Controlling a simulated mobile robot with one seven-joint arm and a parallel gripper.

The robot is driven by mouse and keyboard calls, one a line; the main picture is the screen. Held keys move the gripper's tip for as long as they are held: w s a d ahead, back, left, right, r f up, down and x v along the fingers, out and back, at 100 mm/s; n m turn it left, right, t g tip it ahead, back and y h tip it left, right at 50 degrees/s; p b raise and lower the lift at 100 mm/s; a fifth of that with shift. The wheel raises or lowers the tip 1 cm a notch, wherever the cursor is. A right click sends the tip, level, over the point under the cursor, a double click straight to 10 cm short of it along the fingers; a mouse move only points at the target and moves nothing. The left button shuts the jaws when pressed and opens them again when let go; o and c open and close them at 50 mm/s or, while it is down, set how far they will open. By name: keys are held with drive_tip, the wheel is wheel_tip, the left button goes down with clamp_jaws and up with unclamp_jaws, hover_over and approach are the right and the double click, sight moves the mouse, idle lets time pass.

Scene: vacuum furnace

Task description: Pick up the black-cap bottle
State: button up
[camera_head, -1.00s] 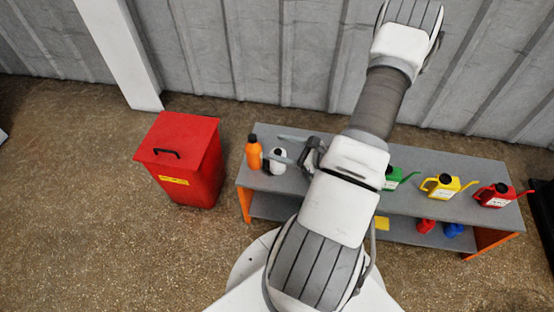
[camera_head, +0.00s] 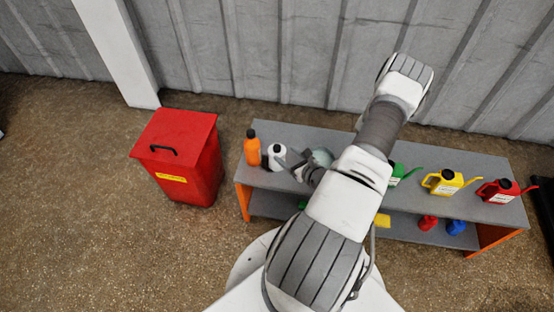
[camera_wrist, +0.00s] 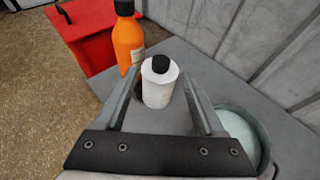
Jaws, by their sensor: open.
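A white bottle with a black cap (camera_head: 277,158) stands upright near the left end of the grey shelf's top. In the wrist view this white bottle (camera_wrist: 159,88) shows between the two fingers, toward their tips. My gripper (camera_head: 286,160) is open and comes at the bottle from the right. In the wrist view my gripper's fingers (camera_wrist: 158,84) lie on either side of the bottle, with no clear contact. An orange bottle (camera_head: 252,149), also black-capped, stands just left of the white one and farther off in the wrist view (camera_wrist: 128,42).
The grey shelf (camera_head: 470,164) also bears green (camera_head: 394,171), yellow (camera_head: 443,184) and red (camera_head: 497,191) cans to the right. A round pale-green container (camera_wrist: 240,135) sits close right of my gripper. A red bin (camera_head: 180,150) stands left; a corrugated wall is behind.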

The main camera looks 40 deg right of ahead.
sight(278, 148)
drive_tip(key=b+x, duration=0.2)
drive_tip(key=x, duration=0.5)
drive_tip(key=shift+w, duration=0.15)
drive_tip(key=c, duration=1.1)
clamp_jaws()
drive_tip(key=shift+s+f, duration=0.15)
drive_tip(key=shift+s, duration=0.05)
